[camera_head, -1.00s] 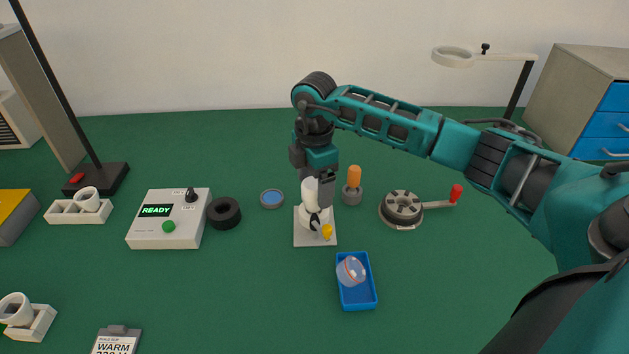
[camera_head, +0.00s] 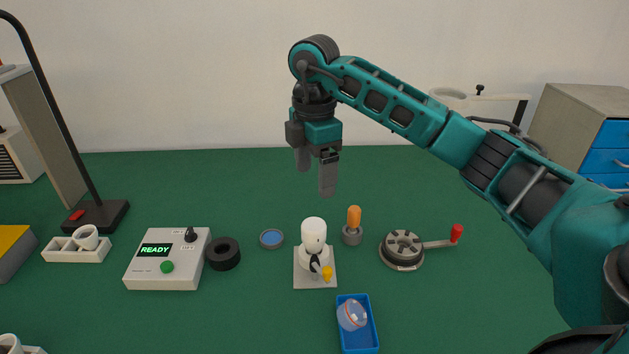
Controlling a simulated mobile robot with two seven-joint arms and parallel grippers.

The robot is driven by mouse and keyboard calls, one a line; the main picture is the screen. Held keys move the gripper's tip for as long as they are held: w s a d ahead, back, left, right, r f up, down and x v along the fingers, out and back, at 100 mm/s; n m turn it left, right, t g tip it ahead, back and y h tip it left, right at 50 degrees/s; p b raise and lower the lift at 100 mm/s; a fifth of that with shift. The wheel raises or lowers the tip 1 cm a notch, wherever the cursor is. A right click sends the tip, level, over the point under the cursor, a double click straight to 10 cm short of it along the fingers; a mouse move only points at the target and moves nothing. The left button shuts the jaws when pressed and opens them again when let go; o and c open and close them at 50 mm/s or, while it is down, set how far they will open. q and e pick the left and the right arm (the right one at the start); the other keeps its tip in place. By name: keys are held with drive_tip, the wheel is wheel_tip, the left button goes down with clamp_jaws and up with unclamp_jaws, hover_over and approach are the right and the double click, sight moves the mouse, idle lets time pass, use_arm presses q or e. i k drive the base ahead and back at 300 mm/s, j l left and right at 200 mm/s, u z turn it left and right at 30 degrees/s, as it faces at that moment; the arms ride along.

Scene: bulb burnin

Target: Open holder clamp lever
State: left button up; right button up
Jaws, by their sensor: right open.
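The holder (camera_head: 314,255) stands on a light square plate (camera_head: 302,279) near the middle of the table, with a white rounded top. A small lever with a yellow tip (camera_head: 327,273) shows at its front lower right, beside a dark metal part. My right gripper (camera_head: 315,180) is open and empty, pointing down above the holder and clear of it. My left gripper is not in view.
A control box (camera_head: 160,258) reading READY and a black ring (camera_head: 223,254) stand to the left. An orange-handled tool (camera_head: 353,226), a round device with a red-knobbed crank (camera_head: 402,250) and a blue tray (camera_head: 360,338) are close by. Green table is free at right front.

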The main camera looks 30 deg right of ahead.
sight(326, 273)
drive_tip(key=k+j, duration=0.8)
drive_tip(key=k, duration=0.05)
